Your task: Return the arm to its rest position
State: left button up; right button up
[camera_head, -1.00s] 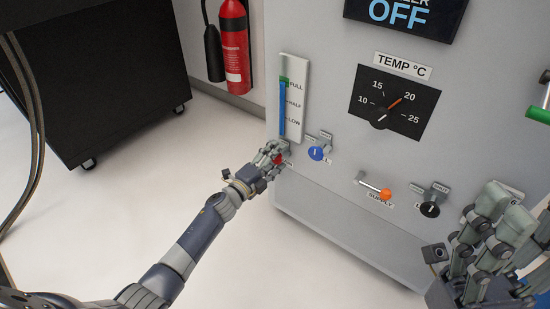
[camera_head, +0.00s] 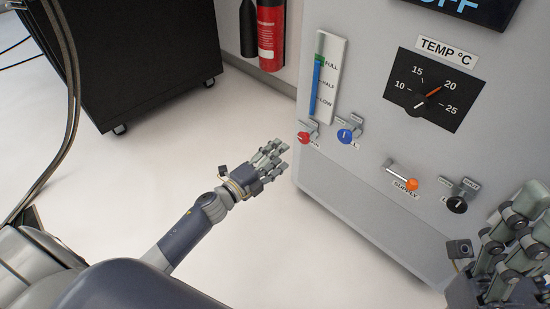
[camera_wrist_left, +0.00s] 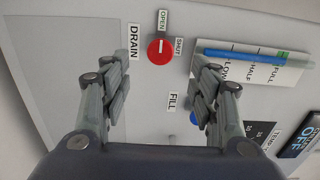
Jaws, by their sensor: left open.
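My left gripper (camera_head: 270,160) is open and empty in the head view, a little left of the grey panel's edge. It is apart from the red drain knob (camera_head: 304,137). In the left wrist view the open fingers of my left gripper (camera_wrist_left: 163,85) frame the panel, with the red drain knob (camera_wrist_left: 160,50) ahead between them. My right gripper (camera_head: 512,245) is at the lower right edge of the head view, partly cut off, in front of the panel. Its finger opening is hard to judge.
The grey panel (camera_head: 350,190) carries a blue fill knob (camera_head: 346,135), an orange supply handle (camera_head: 411,184), a black knob (camera_head: 457,204), a level gauge (camera_head: 322,75) and a temperature dial (camera_head: 434,90). A fire extinguisher (camera_head: 271,35) and black cabinet (camera_head: 130,60) stand behind. Open floor lies between.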

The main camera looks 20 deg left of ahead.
pick_arm(q)
jog(key=shift+s+a, duration=0.15)
jog(key=shift+s, duration=0.2)
dwell(0.3)
